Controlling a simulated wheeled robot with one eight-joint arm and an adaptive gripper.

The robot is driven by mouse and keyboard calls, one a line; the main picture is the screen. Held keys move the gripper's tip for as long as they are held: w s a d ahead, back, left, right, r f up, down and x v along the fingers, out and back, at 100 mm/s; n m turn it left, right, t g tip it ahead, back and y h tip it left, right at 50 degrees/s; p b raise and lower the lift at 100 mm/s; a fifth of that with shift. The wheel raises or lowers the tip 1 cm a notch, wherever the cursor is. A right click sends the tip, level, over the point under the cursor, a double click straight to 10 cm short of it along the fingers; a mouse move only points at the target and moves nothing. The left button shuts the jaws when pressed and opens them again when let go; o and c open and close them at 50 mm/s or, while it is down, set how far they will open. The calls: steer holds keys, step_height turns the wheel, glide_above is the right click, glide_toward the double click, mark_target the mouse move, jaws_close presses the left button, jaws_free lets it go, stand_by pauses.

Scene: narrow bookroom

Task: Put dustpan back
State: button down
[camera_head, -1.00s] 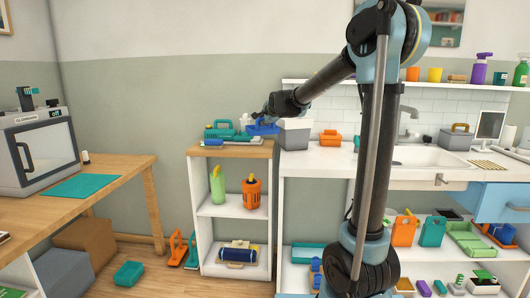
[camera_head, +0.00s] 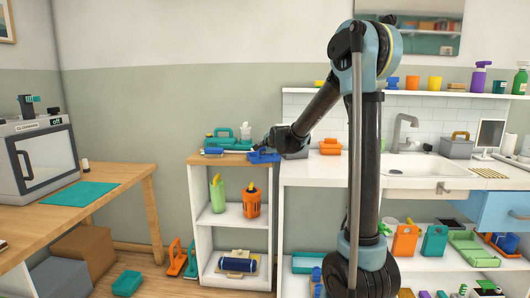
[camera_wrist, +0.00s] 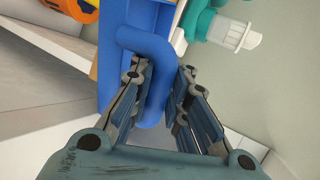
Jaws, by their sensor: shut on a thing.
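The blue dustpan (camera_head: 264,156) is at the right end of the wooden top of the small white shelf (camera_head: 205,157) in the head view. I cannot tell whether it rests on that top or is just above it. My gripper (camera_head: 268,144) comes from the right and is shut on the dustpan. In the wrist view the fingers of my gripper (camera_wrist: 160,88) are on both sides of the blue bent handle of the dustpan (camera_wrist: 150,45). The far part of the dustpan runs out of the top of that view.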

steer(key=c, duration=1.5)
jaws_free()
steer(key=shift+c, duration=0.2)
steer(key=shift+s, duration=0.1)
steer(key=v, duration=1.2)
